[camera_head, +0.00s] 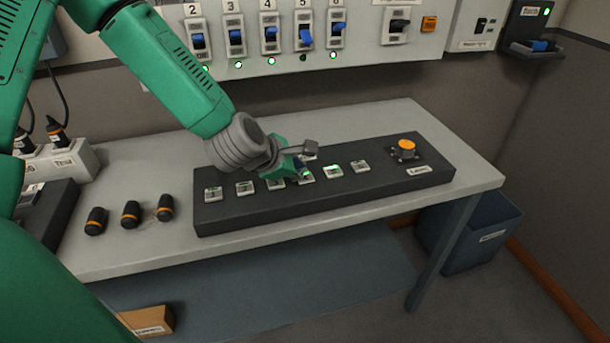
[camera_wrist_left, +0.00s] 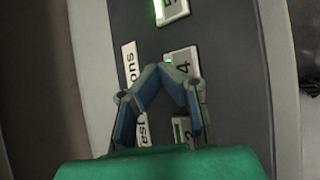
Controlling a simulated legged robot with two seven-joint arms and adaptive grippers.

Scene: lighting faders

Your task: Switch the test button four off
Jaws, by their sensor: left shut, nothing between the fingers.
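Test button four (camera_wrist_left: 183,60) is a pale square plate marked 4 on the dark button panel (camera_wrist_left: 225,60). In the head view, button four (camera_head: 306,177) is partly covered by my left gripper (camera_head: 300,172), and a little green shows there. My left gripper (camera_wrist_left: 163,72) is shut and empty, with its fingertips at the label-side edge of button four. My right gripper is not in view.
Button five (camera_wrist_left: 170,10) shows a green light beside button four, and button three (camera_wrist_left: 182,130) lies on the other side. An orange knob (camera_head: 406,146) stands at the panel's right end. Three black-and-orange plugs (camera_head: 131,212) lie left of the panel. Blue switches (camera_head: 270,35) line the wall.

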